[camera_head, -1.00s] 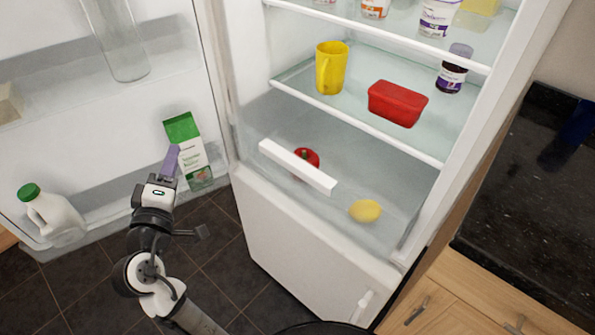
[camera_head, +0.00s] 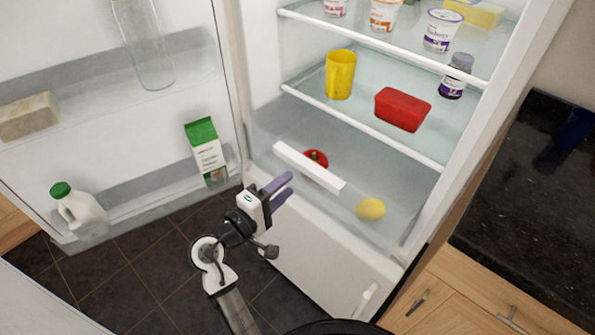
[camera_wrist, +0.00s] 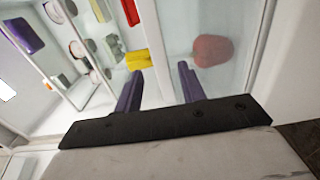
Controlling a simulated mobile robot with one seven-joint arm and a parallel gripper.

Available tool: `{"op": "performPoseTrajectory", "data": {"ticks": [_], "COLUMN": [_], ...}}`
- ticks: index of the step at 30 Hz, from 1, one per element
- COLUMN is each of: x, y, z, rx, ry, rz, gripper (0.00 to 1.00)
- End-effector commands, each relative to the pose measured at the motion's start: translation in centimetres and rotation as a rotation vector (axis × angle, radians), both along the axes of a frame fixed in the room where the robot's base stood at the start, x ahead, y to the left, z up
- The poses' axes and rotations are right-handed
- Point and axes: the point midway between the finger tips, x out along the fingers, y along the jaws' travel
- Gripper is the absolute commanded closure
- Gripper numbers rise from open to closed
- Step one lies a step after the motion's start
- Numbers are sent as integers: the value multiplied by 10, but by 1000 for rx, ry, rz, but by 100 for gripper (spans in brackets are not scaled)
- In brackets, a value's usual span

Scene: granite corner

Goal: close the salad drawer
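The salad drawer is the clear bin at the bottom of the fridge, with a white front bar (camera_head: 308,167). The bar stands out in front of the shelf edge above, so the drawer looks pulled out. A red pepper (camera_head: 315,160) lies behind the bar, and shows in the wrist view (camera_wrist: 212,50). A lemon (camera_head: 370,209) lies to the right. My gripper (camera_head: 288,184) is open and empty, below and in front of the bar's left part, apparently not touching it. In the wrist view its purple fingers (camera_wrist: 160,70) are apart with nothing between them.
The fridge door (camera_head: 100,110) stands open at left, holding a milk jug (camera_head: 78,207) and a green-topped carton (camera_head: 207,152). Above the drawer are a yellow mug (camera_head: 340,76) and a red box (camera_head: 402,109). A dark counter (camera_head: 530,210) is at right.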

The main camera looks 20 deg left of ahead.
Motion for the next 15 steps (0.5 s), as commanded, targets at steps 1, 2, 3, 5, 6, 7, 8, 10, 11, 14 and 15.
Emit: {"op": "performPoseTrajectory", "data": {"ticks": [1,2,3,5,6,7,8,10,11,14,15], "x": [10,15,21,29,34,37,40,44,45,47,48], "y": [-4,-6,-8,-11,-12,-13,-14,-15,-16,-17,-17], "z": [3,3,3,2,2,2,2,1,1,0,0], "rx": [-1,-1,-1,-1,-1,-1,0,0,0,1,1], "ry": [0,0,-1,0,-1,-1,0,0,0,0,0], "rz": [-3,-3,-3,-1,0,-1,0,1,1,2,2], "gripper": [60,60,60,60,60,60,60,60,60,60,60]}}
